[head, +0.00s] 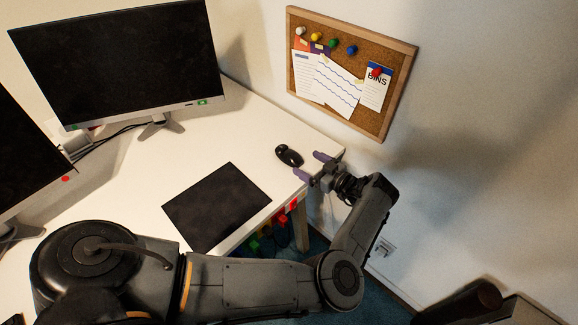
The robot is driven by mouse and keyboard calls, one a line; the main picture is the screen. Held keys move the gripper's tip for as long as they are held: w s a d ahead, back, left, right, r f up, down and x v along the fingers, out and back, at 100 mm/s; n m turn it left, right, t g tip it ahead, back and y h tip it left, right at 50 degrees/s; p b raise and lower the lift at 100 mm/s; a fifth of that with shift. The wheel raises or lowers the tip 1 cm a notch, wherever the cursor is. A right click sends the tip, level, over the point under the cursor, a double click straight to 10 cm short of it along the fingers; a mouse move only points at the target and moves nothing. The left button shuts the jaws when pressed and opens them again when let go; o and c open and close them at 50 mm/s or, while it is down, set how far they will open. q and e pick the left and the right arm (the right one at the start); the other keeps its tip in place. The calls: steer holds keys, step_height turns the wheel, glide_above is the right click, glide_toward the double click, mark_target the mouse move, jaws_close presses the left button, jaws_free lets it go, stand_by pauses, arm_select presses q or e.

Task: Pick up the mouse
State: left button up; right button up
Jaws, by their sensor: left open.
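The black mouse (289,155) lies on the white desk near its right edge, beyond the dark mat. My left gripper (312,164) is at the desk's right edge, just right of the mouse. Its two purple fingers are spread apart and point left towards the mouse. The gripper is open and empty. I cannot tell whether a finger touches the mouse, but a small gap seems to show. My right gripper is not in view.
A dark mat (217,206) lies on the white desk (190,165) left of the gripper. Two monitors, one of them a large monitor (118,62), stand at the left and back. A cork board (350,70) hangs on the wall. Coloured items hang below the desk's front edge.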

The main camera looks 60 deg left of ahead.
mark_target(298, 159)
arm_select(q)
steer(key=shift+w+d+f, duration=0.1)
steer(key=shift+f, duration=0.1)
steer(key=shift+a+f, duration=0.1)
steer(key=shift+a, duration=0.2)
steer(key=x, duration=0.4)
steer(key=shift+a+b, duration=0.15)
steer(key=shift+b, duration=0.2)
steer(key=x, duration=0.4)
steer(key=shift+s+b, duration=0.3)
steer(key=shift+b, duration=0.1)
steer(key=shift+s+a+f, duration=0.1)
steer(key=shift+s+a, duration=0.05)
steer(key=shift+a, duration=0.4)
steer(key=c, duration=1.1)
